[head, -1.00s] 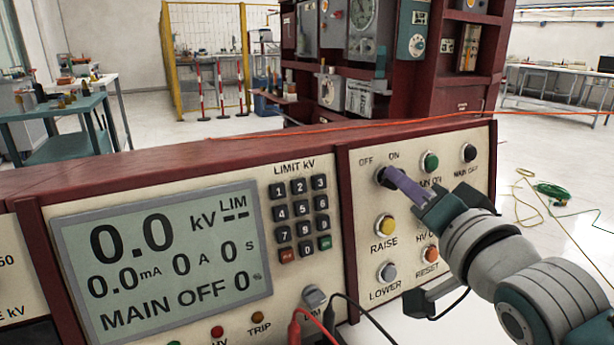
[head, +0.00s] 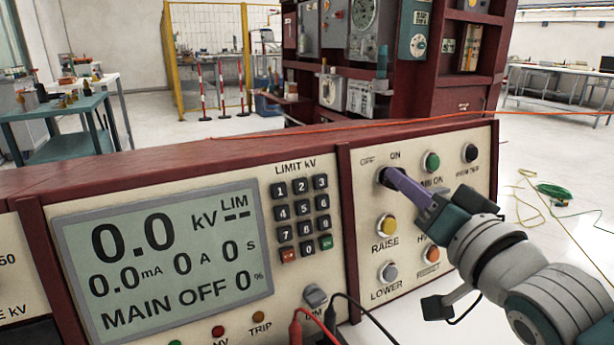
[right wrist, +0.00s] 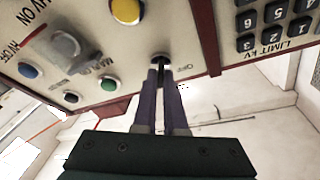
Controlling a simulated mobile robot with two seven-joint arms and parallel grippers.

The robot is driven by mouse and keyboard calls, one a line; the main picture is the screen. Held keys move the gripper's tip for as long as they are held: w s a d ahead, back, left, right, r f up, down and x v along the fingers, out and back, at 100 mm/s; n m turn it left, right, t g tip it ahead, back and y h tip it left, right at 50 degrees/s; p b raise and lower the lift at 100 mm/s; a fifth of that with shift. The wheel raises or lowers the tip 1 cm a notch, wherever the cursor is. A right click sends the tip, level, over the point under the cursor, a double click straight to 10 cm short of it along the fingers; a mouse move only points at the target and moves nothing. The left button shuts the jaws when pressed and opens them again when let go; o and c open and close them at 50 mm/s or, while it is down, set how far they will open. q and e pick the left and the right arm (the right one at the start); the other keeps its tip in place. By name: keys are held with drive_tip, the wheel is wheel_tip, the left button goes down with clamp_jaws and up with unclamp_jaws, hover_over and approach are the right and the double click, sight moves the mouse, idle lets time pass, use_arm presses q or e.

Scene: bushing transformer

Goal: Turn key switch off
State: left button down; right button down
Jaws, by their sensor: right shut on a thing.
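The key switch (head: 383,174) is on the right panel of the console, below the OFF and ON labels. My right gripper (head: 390,177) reaches it from the lower right, with its long purple fingers shut on the key. In the right wrist view, the key switch (right wrist: 160,58) shows at the tips of the two fingers (right wrist: 160,72), which close on its dark key. The fingers hide most of the key, so its exact angle is hard to tell. The display (head: 165,258) reads MAIN OFF and 0.0 kV. My left gripper is not in view.
Close around the switch are a green button (head: 430,162), a black button (head: 470,153), a yellow RAISE button (head: 387,226) and a grey LOWER button (head: 388,272). Red and black leads (head: 345,305) plug in at the console's lower edge. The keypad (head: 301,218) is to the left.

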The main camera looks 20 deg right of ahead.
drive_tip(key=shift+d+n+g+y+p, duration=0.2)
drive_tip(key=shift+n+y, duration=1)
drive_tip(key=shift+n, duration=1.95)
drive_tip(key=shift+a+n+g+y+p, duration=0.2)
drive_tip(key=shift+n+y, duration=1)
drive_tip(key=shift+n, duration=2)
drive_tip(key=shift+d+n+g+y+p, duration=0.25)
drive_tip(key=shift+n+y, duration=0.95)
drive_tip(key=shift+n, duration=1.95)
drive_tip(key=shift+a, duration=0.1)
drive_tip(key=c, duration=1)
unclamp_jaws()
